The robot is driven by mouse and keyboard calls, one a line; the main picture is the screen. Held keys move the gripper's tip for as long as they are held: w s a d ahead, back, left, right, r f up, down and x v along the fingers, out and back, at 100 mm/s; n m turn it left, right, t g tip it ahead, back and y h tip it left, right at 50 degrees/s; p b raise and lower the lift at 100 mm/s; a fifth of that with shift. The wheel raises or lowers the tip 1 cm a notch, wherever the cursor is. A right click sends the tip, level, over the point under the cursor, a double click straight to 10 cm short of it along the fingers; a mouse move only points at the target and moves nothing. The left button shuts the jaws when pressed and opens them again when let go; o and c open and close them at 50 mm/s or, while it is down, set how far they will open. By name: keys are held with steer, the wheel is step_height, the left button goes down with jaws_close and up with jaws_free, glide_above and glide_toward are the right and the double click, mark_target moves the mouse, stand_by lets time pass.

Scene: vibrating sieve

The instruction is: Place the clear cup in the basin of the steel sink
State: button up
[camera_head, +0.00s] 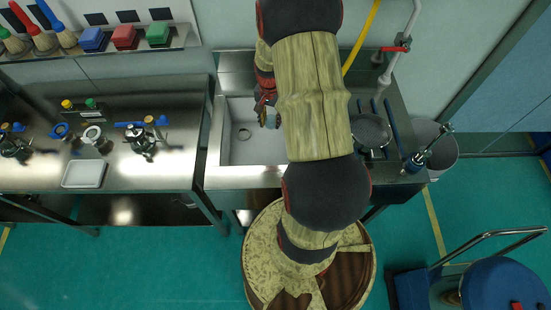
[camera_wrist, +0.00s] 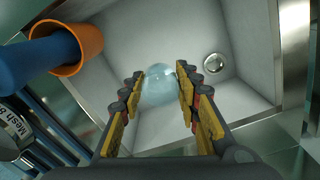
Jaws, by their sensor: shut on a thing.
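The clear cup (camera_wrist: 158,88) is between the two fingers of my gripper (camera_wrist: 160,72) in the wrist view. My gripper is shut on it, over the basin of the steel sink. The sink (camera_head: 252,148) shows in the head view, with its grey basin partly hidden behind my arm. In that view my gripper (camera_head: 267,110) is at the basin's middle, and a small pale part of the cup (camera_head: 274,120) shows beside it. The drain (camera_wrist: 213,63) lies to the right of the cup in the wrist view. I cannot tell whether the cup touches the basin floor.
An orange cup-shaped thing (camera_wrist: 92,30) with a blue part in it shows at the upper left of the wrist view. A round sieve (camera_head: 370,130) is on the counter right of the basin. A steel table (camera_head: 110,165) with tools stands left. The basin's left part is clear.

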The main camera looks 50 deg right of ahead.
steer(key=b, duration=1.2)
glide_toward(271, 156)
step_height(271, 156, down, 6)
steer(key=b, duration=0.3)
steer(key=shift+d+f, duration=0.15)
steer(key=shift+f, duration=0.05)
steer(key=shift+f, duration=0.15)
steer(key=o, duration=1.2)
step_height(271, 156, up, 12)
steer(key=p, duration=0.4)
steer(key=shift+r, duration=0.25)
